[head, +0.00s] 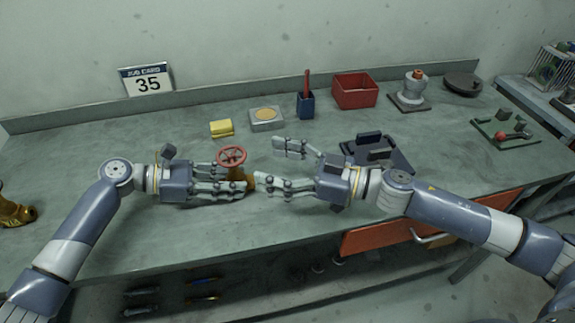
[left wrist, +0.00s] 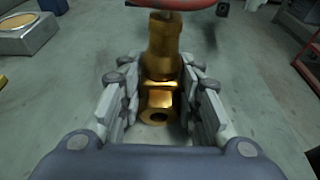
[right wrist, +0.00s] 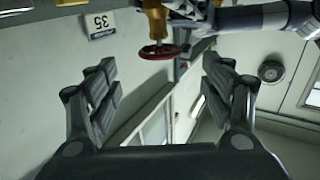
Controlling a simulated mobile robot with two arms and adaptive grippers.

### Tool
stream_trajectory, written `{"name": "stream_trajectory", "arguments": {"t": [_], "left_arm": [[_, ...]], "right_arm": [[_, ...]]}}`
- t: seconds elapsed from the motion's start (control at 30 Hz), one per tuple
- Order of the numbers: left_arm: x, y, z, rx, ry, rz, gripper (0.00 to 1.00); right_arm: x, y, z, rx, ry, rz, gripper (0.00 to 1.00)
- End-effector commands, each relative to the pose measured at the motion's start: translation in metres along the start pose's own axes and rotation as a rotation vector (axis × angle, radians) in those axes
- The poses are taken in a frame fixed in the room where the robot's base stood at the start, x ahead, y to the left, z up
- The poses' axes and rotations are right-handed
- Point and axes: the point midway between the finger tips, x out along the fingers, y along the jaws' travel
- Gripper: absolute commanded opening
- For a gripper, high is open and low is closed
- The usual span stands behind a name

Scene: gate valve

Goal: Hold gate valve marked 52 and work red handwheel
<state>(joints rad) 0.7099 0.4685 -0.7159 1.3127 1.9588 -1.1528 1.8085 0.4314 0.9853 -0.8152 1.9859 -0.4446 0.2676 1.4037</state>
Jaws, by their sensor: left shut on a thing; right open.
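A brass gate valve (left wrist: 163,50) with a red handwheel (head: 232,155) is in my left gripper (head: 238,180), above the bench. In the left wrist view, the fingers are shut on both sides of the brass body, with its open end towards the camera. No number is readable on the valve. My right gripper (head: 268,164) is open and empty, just right of the valve. The right wrist view shows the valve (right wrist: 154,22) and the handwheel (right wrist: 158,52) at the top, beyond the spread fingers. Another brass piece (head: 16,212) stands at the bench's left edge.
A yellow block (head: 221,128), a grey box (head: 266,119), a blue holder (head: 305,106), a red bin (head: 355,91) and a dark fixture (head: 392,157) stand on the bench (head: 110,240). The front left is clear.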

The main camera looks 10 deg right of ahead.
Motion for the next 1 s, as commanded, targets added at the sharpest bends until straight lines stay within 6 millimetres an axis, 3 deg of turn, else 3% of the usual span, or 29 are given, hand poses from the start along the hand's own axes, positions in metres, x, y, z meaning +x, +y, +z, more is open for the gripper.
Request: {"name": "stream_trajectory", "arguments": {"t": [0.27, 0.73, 0.77, 0.83, 1.0], "left_arm": [[0.0, 0.0, 0.001, 0.001, -0.002, 0.0, 0.18], [0.0, 0.0, 0.001, 0.001, -0.002, 0.0, 0.18], [0.0, 0.0, 0.001, 0.001, -0.002, 0.0, 0.38], [0.0, 0.0, 0.001, 0.001, -0.002, 0.0, 0.54], [0.0, 0.0, 0.001, 0.0, -0.001, 0.0, 0.55]], "right_arm": [[-0.026, 0.0, 0.001, 0.001, -0.001, 0.001, 0.74], [-0.029, 0.0, 0.0, 0.0, 0.001, 0.0, 0.74], [-0.029, 0.0, 0.0, 0.0, 0.001, 0.0, 0.74], [-0.029, 0.0, 0.0, 0.0, 0.001, 0.0, 0.74], [-0.029, 0.0, 0.0, 0.0, 0.001, 0.0, 0.74]]}}
